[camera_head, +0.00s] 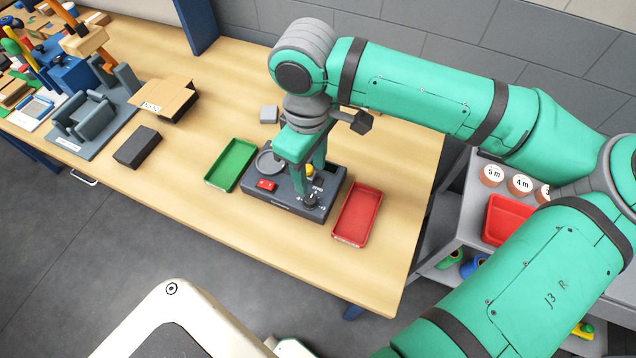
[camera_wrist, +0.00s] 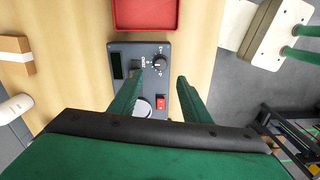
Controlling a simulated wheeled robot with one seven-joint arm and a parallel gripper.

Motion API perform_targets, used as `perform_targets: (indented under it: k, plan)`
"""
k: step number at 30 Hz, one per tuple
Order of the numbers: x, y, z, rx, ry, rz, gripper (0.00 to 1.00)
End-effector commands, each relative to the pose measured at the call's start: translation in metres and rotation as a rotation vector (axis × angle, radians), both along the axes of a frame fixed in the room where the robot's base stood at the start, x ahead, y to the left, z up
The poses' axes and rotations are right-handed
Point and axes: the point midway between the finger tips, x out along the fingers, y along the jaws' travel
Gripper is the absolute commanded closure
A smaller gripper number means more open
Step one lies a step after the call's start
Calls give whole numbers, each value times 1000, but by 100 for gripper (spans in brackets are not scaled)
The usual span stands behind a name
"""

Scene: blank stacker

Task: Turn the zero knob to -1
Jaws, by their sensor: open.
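The zero knob (camera_head: 311,201) is a small black round knob near the front right corner of the dark grey device (camera_head: 285,205). In the wrist view the knob (camera_wrist: 159,61) has small white marks around it, too small to read; I cannot tell where it points. My gripper (camera_head: 310,182) is open above the device, its two green fingers pointing down. In the wrist view my gripper (camera_wrist: 160,76) has its fingertips apart on either side of the knob's line, with the knob slightly beyond them. Nothing is between the fingers.
The device also bears a red switch (camera_head: 266,185) and a round grey plate (camera_head: 270,160). A green tray (camera_head: 231,165) stands to its left, a red tray (camera_head: 358,214) to its right. The front table strip is clear.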

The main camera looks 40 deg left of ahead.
Motion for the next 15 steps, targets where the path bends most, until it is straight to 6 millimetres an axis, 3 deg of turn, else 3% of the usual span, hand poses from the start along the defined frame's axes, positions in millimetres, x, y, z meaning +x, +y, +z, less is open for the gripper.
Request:
perform_targets:
  k: [15]
  plan:
    - [-1,0,-82,-1,2,1,56]
